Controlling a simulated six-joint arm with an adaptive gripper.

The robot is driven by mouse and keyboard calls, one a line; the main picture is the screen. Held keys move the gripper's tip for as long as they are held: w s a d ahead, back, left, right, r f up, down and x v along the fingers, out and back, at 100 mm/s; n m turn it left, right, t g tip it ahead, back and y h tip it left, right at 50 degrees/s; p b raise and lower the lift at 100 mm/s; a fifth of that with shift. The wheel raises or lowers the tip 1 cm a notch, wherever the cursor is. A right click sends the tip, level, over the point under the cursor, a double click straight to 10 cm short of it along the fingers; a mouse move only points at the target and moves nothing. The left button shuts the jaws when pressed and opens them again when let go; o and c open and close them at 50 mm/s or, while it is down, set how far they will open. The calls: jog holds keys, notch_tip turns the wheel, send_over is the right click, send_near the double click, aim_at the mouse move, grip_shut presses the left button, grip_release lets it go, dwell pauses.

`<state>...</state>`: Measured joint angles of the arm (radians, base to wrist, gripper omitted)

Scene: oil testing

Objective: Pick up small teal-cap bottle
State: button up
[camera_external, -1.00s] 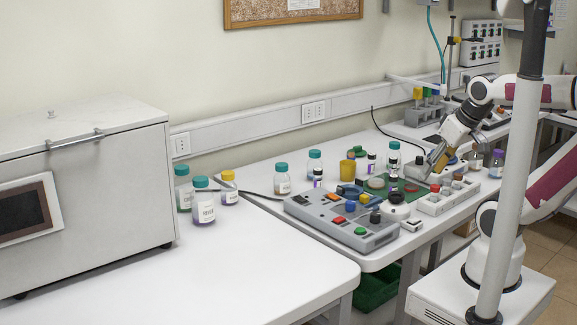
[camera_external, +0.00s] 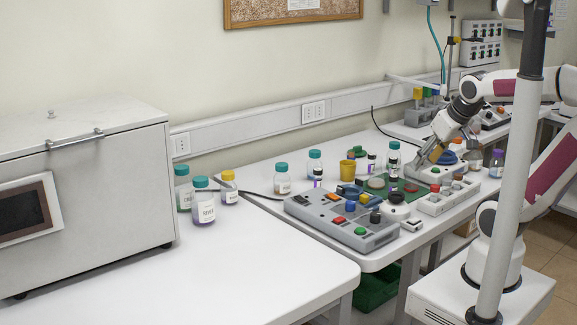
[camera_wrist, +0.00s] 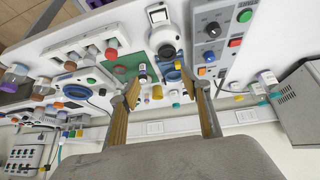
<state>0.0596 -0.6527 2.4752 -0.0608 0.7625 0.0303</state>
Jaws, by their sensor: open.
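My gripper (camera_external: 420,160) is open and empty, above the right part of the bench, just right of a teal-cap bottle (camera_external: 394,154). More teal-cap bottles stand to the left: one on the middle bench (camera_external: 282,181), one behind it (camera_external: 314,163), and two on the near-left bench, one (camera_external: 203,208) in front. Which of them counts as small is unclear. In the wrist view my two fingers (camera_wrist: 166,98) are spread wide, with a dark-capped vial (camera_wrist: 143,74) showing between and beyond them; no teal-cap bottle is clearly identifiable between them.
A grey control box (camera_external: 343,222) with buttons and a white button box (camera_external: 444,199) stand in front. A yellow cup (camera_external: 347,170), small vials and a green board lie near the gripper. A large grey machine (camera_external: 85,190) stands left. The left bench front is clear.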

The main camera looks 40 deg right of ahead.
jog(key=w+d+m+t+h, duration=0.1)
jog(key=w+d+t+h, duration=0.1)
jog(key=w+d, duration=0.95)
jog(key=t, duration=0.4)
send_near(397, 143)
jog(key=shift+w+a+f+m, duration=0.1)
jog(key=shift+w+f+m, duration=0.15)
jog(key=shift+w, duration=0.3)
jog(key=shift+w+a+f+m, duration=0.15)
jog(key=shift+w+f, duration=0.2)
jog(key=shift+w, duration=0.2)
jog(key=shift+w+d+f+t, duration=0.1)
jog(key=shift+d+f+t, duration=0.25)
jog(key=shift+d+t, duration=0.15)
jog(key=shift+w+f, duration=0.1)
jog(key=shift+w, duration=0.05)
jog(key=shift+x, duration=1.15)
jog(key=shift+w+a, duration=0.1)
jog(key=shift+x, duration=2.55)
